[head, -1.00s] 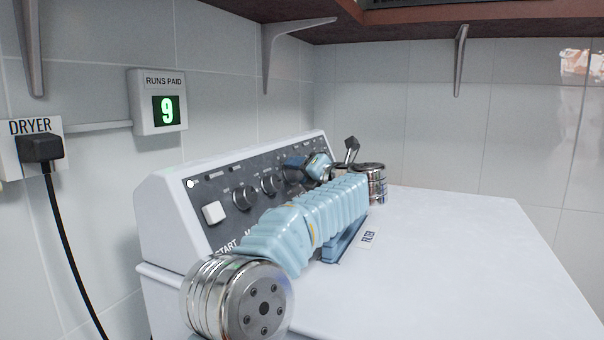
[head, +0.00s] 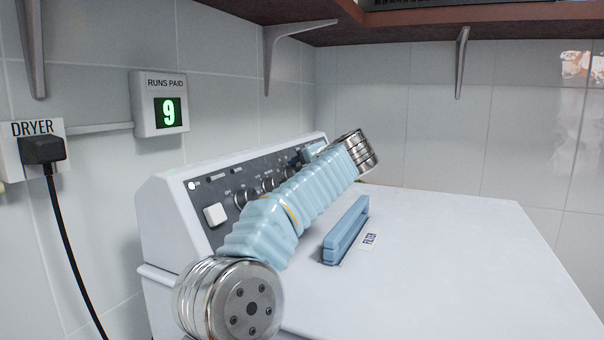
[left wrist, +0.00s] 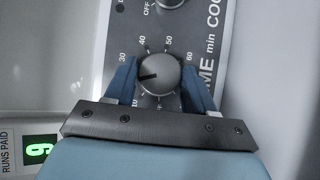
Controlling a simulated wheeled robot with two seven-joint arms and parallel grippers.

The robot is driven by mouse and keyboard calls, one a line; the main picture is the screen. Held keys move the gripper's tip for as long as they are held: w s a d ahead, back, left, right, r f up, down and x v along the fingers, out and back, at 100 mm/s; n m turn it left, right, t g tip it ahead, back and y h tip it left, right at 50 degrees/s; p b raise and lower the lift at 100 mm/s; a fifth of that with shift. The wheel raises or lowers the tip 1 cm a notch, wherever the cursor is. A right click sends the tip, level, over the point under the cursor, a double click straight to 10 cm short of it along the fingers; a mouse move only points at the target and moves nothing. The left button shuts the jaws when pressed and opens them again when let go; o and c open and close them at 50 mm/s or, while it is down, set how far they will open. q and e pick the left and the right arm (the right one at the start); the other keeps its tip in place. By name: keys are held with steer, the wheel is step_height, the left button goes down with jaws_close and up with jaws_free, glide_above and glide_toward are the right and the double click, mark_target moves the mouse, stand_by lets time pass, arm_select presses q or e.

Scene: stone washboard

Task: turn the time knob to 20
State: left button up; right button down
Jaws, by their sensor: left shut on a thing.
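The time knob (left wrist: 160,70), round and grey with a dark pointer line, is on the dryer's panel in the left wrist view. Its pointer aims left and slightly down, between the 10 and 30 marks. The 20 mark is hidden behind a finger. My left gripper (left wrist: 157,80) is shut on the time knob, one blue finger on each side. In the head view my light-blue left arm crosses in front of the panel and hides the knob and most of the gripper. My right gripper is in neither view.
The white dryer top (head: 440,250) is mostly bare, with a blue filter handle (head: 345,232) beside my arm. A white start button (head: 215,214) and other knobs (head: 243,196) are on the panel. A wall display (head: 168,112) reads 9. A bracketed shelf (head: 400,24) hangs above.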

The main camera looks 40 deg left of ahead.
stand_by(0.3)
arm_select(q)
steer(key=o, duration=1)
steer(key=shift+o, duration=0.2)
steer(key=v, duration=1.3)
steer(key=shift+s+d, duration=0.2)
steer(key=shift+d, duration=0.1)
